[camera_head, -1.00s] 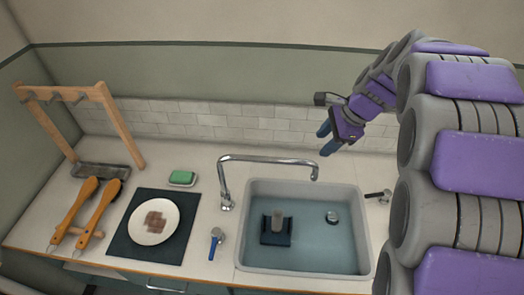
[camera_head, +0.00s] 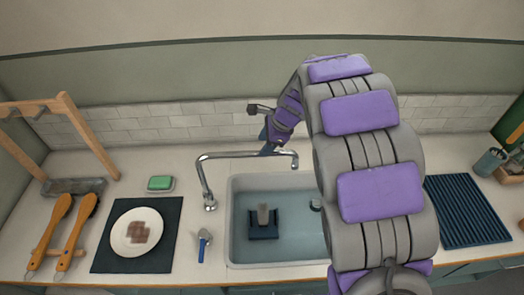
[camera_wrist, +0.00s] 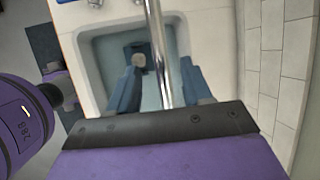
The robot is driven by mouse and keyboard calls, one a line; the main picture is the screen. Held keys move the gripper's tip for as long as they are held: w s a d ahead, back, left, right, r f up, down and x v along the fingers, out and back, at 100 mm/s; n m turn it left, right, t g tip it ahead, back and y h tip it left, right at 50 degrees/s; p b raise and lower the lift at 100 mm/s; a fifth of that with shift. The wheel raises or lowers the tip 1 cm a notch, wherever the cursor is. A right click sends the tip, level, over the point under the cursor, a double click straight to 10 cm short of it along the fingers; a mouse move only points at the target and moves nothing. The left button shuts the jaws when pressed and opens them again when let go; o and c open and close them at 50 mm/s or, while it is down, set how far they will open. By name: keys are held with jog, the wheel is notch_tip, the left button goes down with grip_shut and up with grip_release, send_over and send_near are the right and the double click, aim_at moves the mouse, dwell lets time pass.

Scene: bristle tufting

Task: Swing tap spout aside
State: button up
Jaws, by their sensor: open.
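The chrome tap spout (camera_head: 245,155) rises from its base left of the sink and reaches right over the basin. My gripper (camera_head: 267,140) is at the back of the sink, close to the spout's outer part and pointing down. In the wrist view, the spout (camera_wrist: 157,40) runs between the two blue fingers of my open gripper (camera_wrist: 160,66). I see no clear contact with either finger. The sink (camera_head: 235,235) holds a dark blue block-like fixture (camera_head: 263,231) with a grey upright post.
A green sponge (camera_head: 160,183), a blue-handled tool (camera_head: 204,241) and a wooden rack (camera_head: 82,128) stand on the left. A ribbed drying mat (camera_head: 465,210) lies on the right.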

aim_at(255, 152)
jog(key=a+f, duration=0.3)
jog(key=shift+w+a+f, duration=0.3)
jog(key=shift+w+f, duration=0.05)
jog(key=shift+f, duration=0.05)
jog(key=shift+d+f, duration=0.2)
jog(key=shift+d, duration=0.05)
jog(key=shift+w+d, duration=0.1)
jog(key=shift+d, duration=1.25)
jog(key=a, duration=0.3)
jog(key=shift+f, duration=0.15)
jog(key=c, duration=0.5)
jog(key=shift+c, duration=0.9)
jog(key=shift+d, duration=0.2)
jog(key=shift+c, duration=0.7)
jog(key=shift+d, duration=0.6)
grip_shut()
